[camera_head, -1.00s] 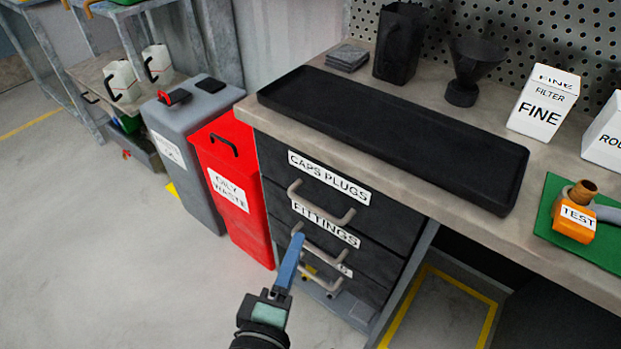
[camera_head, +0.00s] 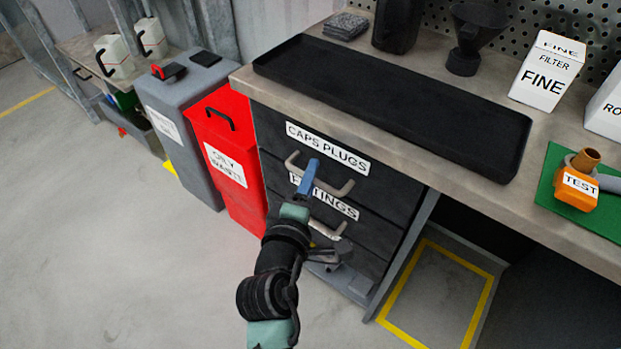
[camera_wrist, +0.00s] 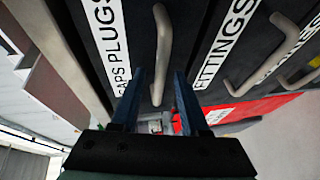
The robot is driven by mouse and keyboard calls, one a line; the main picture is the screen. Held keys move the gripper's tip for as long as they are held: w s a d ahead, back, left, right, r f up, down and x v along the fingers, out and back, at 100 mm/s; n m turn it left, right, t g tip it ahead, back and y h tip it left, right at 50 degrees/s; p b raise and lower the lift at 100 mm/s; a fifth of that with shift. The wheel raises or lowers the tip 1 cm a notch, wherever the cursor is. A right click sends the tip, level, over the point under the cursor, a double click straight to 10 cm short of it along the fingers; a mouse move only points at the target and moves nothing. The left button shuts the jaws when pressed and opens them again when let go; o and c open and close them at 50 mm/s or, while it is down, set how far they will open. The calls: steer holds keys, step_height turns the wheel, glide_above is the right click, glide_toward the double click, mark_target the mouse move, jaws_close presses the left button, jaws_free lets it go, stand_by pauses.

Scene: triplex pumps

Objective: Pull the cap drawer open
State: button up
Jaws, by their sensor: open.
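The cap drawer (camera_head: 390,184) is the top drawer of the dark cabinet, labelled "CAPS PLUGS", and looks shut. Its beige bar handle (camera_head: 341,191) crosses the front below the label. My gripper (camera_head: 311,167), with blue fingers, is in front of this handle and hides part of it. In the wrist view my gripper (camera_wrist: 159,76) is open, with the handle (camera_wrist: 163,50) lined up between the two fingers. I cannot tell whether the fingers reach around or touch it.
The "FITTINGS" drawer (camera_head: 370,228) with its own handle is just below. A red oily-waste bin (camera_head: 240,160) and a grey bin (camera_head: 185,125) stand left of the cabinet. A black tray (camera_head: 400,100) lies on the bench top. Floor in front is clear.

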steer(key=shift+w, duration=0.3)
jaws_close()
stand_by(1.3)
